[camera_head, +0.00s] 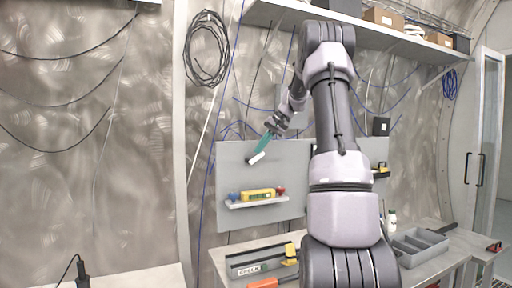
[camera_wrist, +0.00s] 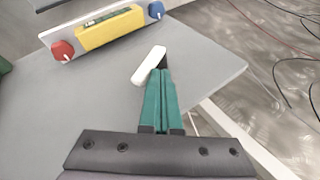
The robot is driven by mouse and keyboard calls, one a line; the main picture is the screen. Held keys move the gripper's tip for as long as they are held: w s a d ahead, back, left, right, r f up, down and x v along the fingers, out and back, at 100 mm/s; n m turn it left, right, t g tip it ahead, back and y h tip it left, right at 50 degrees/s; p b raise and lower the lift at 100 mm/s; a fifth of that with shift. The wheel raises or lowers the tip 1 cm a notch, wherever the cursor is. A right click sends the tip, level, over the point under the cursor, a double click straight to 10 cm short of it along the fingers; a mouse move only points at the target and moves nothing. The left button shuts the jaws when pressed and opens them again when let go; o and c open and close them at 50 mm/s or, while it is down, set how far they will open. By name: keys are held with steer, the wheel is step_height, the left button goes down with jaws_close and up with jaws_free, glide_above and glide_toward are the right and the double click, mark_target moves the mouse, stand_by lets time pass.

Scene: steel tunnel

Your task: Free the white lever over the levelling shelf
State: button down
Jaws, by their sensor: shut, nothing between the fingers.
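The white lever (camera_head: 256,158) is a short bar, tilted, on the grey wall panel above the levelling shelf (camera_head: 262,203). It also shows in the wrist view (camera_wrist: 148,66), slanting, with a dark piece by its upper right end. The shelf carries a yellow level (camera_head: 258,195) with a blue knob (camera_head: 234,196) on the left and a red knob (camera_head: 281,190) on the right. My gripper (camera_head: 264,145) has green fingers pressed together and empty. In the wrist view the fingertips (camera_wrist: 162,72) are right beside the lever; I cannot tell whether they touch it.
A workbench below holds a grey divided tray (camera_head: 416,245), a white bottle (camera_head: 391,221) and several tools. A high shelf (camera_head: 370,30) with boxes runs above. Blue cables and a black coil (camera_head: 206,50) hang on the wall. The panel around the lever is clear.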

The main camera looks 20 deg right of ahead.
steer(key=y, duration=0.1)
steer(key=d+f+y, duration=0.1)
steer(key=shift+d+m+y, duration=0.2)
steer(key=shift+m+y, duration=0.1)
steer(key=shift+y, duration=0.1)
steer(key=shift+r, duration=0.7)
